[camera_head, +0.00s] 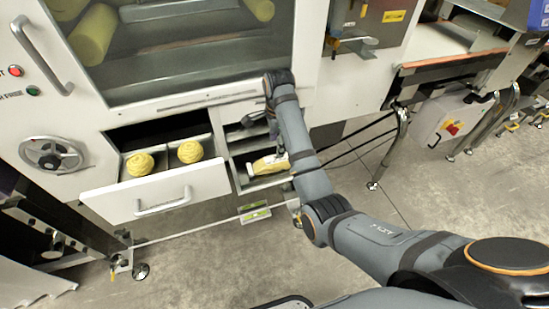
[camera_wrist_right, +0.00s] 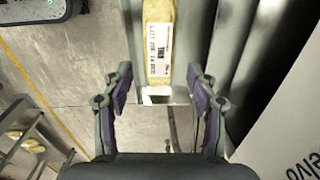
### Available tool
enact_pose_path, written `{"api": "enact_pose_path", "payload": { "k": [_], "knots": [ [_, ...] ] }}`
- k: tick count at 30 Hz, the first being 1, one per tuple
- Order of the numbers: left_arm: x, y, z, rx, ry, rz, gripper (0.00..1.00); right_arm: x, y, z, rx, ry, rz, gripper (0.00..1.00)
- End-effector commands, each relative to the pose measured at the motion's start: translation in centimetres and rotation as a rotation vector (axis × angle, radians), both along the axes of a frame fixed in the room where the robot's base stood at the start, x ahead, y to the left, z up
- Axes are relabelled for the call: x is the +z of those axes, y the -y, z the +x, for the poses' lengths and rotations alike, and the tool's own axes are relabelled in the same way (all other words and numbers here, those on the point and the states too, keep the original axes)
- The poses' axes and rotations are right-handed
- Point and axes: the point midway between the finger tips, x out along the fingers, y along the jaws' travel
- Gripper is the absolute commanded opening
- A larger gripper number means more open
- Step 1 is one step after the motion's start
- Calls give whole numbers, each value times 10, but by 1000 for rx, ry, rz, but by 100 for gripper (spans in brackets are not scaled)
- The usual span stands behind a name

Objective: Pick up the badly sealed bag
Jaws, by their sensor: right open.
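A yellow bag (camera_head: 268,164) with a white label lies in the open tray (camera_head: 236,174) at the front of the machine. In the right wrist view the bag (camera_wrist_right: 158,45) runs lengthwise between metal walls, its printed label facing up and a white end nearest me. I cannot tell the state of its seal. My right gripper (camera_wrist_right: 159,88) is open and empty, with purple-padded fingers either side of the bag's line. The bag lies beyond the fingertips, apart from them. In the head view my right arm hides most of this gripper. My left gripper is not in view.
An open white drawer (camera_head: 114,203) left of the tray holds two yellow round items (camera_head: 140,164). Another yellow bag (camera_head: 260,9) lies inside the machine above. The machine's white front (camera_head: 190,98) rises behind the tray. Floor in front is mostly clear.

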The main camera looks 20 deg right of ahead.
Motion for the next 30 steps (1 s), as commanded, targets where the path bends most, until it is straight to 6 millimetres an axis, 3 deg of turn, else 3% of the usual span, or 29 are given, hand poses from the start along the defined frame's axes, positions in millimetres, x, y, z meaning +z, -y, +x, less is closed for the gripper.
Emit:
{"api": "enact_pose_path", "payload": {
  "k": [1,2,4,14,23,30],
  "knots": [
    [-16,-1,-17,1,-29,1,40,-16,0,0,1,-1,0,58],
    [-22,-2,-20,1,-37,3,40,-22,0,0,1,-1,0,58],
    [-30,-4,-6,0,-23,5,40,-34,0,1,1,-1,0,58],
    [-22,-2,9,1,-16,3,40,-52,0,3,2,-1,0,58],
    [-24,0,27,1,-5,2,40,-98,2,4,2,-2,0,58],
    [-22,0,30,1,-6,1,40,-102,2,4,2,0,0,58]
  ]
}}
